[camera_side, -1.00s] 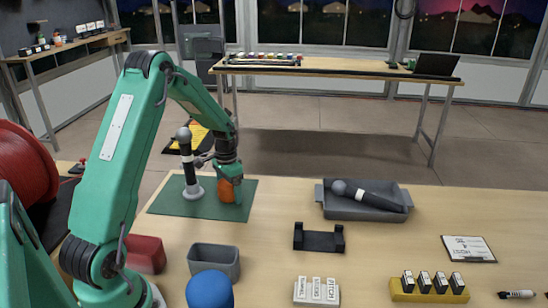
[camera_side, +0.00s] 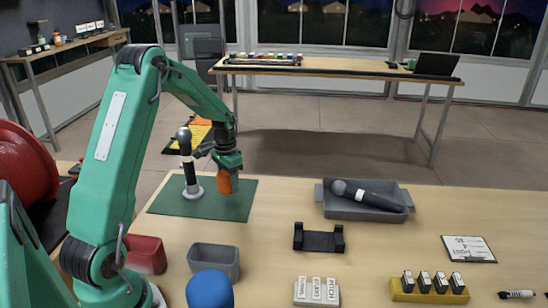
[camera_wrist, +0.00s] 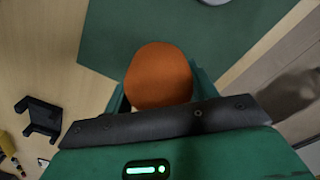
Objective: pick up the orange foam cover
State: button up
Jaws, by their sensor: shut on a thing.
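The orange foam cover (camera_side: 223,184) is between the fingers of my gripper (camera_side: 228,178), which is shut on it. In the side view it hangs a little above the green mat (camera_side: 215,207). In the wrist view the cover (camera_wrist: 159,74) shows as a rounded orange shape in front of my gripper (camera_wrist: 159,92), with a green finger on each side. The cover's lower part is hidden there by the gripper body.
A microphone (camera_side: 185,160) stands upright on a round base on the mat, just left of my gripper. A grey tray (camera_side: 365,211) holds another microphone (camera_side: 372,196) to the right. A black cradle (camera_side: 318,240) and a grey bin (camera_side: 214,262) stand nearer. Bare table lies between mat and tray.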

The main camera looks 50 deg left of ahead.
jog(key=d+r, duration=0.7)
jog(key=d, duration=0.4)
jog(key=shift+d+r, duration=0.35)
jog(key=shift+r, duration=0.05)
jog(key=shift+w, duration=0.1)
